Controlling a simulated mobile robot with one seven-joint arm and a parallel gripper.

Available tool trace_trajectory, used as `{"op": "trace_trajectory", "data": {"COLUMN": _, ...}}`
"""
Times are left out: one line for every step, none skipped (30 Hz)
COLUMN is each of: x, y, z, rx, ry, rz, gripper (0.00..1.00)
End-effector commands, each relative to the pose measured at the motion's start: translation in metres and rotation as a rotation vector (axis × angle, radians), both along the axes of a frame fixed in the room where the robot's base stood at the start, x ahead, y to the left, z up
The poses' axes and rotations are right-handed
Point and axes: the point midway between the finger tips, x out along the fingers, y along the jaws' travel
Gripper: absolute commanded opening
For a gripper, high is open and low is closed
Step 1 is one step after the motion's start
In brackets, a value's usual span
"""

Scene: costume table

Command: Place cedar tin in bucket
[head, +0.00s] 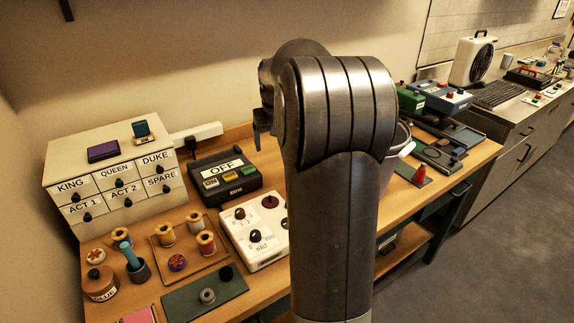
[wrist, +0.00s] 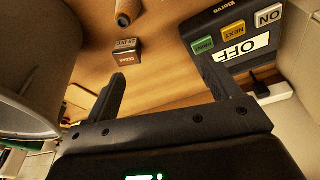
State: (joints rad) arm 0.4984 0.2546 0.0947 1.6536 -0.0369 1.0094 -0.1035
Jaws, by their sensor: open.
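A small dark brown box (wrist: 127,52) with pale labels, seemingly the cedar tin, stands on the wooden table in the wrist view; its lettering is too small to read surely. In the head view my arm hides it. The grey bucket (wrist: 32,70) fills the left of the wrist view; in the head view part of the bucket (head: 391,166) shows behind my arm, with a pale handle piece. My gripper (wrist: 168,74) is open and empty above the table. The tin lies beyond the left finger, apart from it. In the head view my gripper (head: 263,122) is partly hidden.
A black OFF box (head: 224,175) with coloured buttons stands by the wall; it is near the right finger in the wrist view. A white dial panel (head: 256,228), spool tray (head: 160,262) and labelled drawers (head: 115,180) stand left. A wooden cylindrical thing (wrist: 127,14) stands near the tin.

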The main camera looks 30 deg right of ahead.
Motion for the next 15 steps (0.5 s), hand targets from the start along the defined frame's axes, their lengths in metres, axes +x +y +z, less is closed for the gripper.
{"op": "trace_trajectory", "data": {"x": 0.009, "y": -0.020, "z": -0.014, "rx": 0.011, "ry": 0.014, "rz": -0.020, "gripper": 0.82}}
{"op": "trace_trajectory", "data": {"x": 0.014, "y": -0.031, "z": -0.020, "rx": 0.015, "ry": 0.020, "rz": -0.029, "gripper": 0.82}}
{"op": "trace_trajectory", "data": {"x": 0.019, "y": -0.044, "z": -0.029, "rx": 0.022, "ry": 0.027, "rz": -0.040, "gripper": 0.82}}
{"op": "trace_trajectory", "data": {"x": 0.023, "y": -0.054, "z": -0.035, "rx": 0.026, "ry": 0.031, "rz": -0.048, "gripper": 0.82}}
{"op": "trace_trajectory", "data": {"x": 0.026, "y": -0.063, "z": -0.041, "rx": 0.030, "ry": 0.035, "rz": -0.057, "gripper": 0.82}}
{"op": "trace_trajectory", "data": {"x": 0.029, "y": -0.074, "z": -0.049, "rx": 0.035, "ry": 0.039, "rz": -0.065, "gripper": 0.82}}
{"op": "trace_trajectory", "data": {"x": 0.031, "y": -0.082, "z": -0.055, "rx": 0.039, "ry": 0.043, "rz": -0.072, "gripper": 0.82}}
{"op": "trace_trajectory", "data": {"x": 0.033, "y": -0.089, "z": -0.060, "rx": 0.044, "ry": 0.046, "rz": -0.078, "gripper": 0.82}}
{"op": "trace_trajectory", "data": {"x": 0.035, "y": -0.096, "z": -0.065, "rx": 0.047, "ry": 0.049, "rz": -0.083, "gripper": 0.82}}
{"op": "trace_trajectory", "data": {"x": 0.036, "y": -0.101, "z": -0.069, "rx": 0.049, "ry": 0.051, "rz": -0.087, "gripper": 0.82}}
{"op": "trace_trajectory", "data": {"x": 0.037, "y": -0.105, "z": -0.072, "rx": 0.052, "ry": 0.053, "rz": -0.091, "gripper": 0.82}}
{"op": "trace_trajectory", "data": {"x": 0.038, "y": -0.110, "z": -0.075, "rx": 0.054, "ry": 0.055, "rz": -0.094, "gripper": 0.82}}
{"op": "trace_trajectory", "data": {"x": 0.038, "y": -0.112, "z": -0.077, "rx": 0.055, "ry": 0.056, "rz": -0.096, "gripper": 0.82}}
{"op": "trace_trajectory", "data": {"x": 0.039, "y": -0.114, "z": -0.078, "rx": 0.056, "ry": 0.057, "rz": -0.098, "gripper": 0.82}}
{"op": "trace_trajectory", "data": {"x": 0.039, "y": -0.115, "z": -0.080, "rx": 0.057, "ry": 0.058, "rz": -0.098, "gripper": 0.82}}
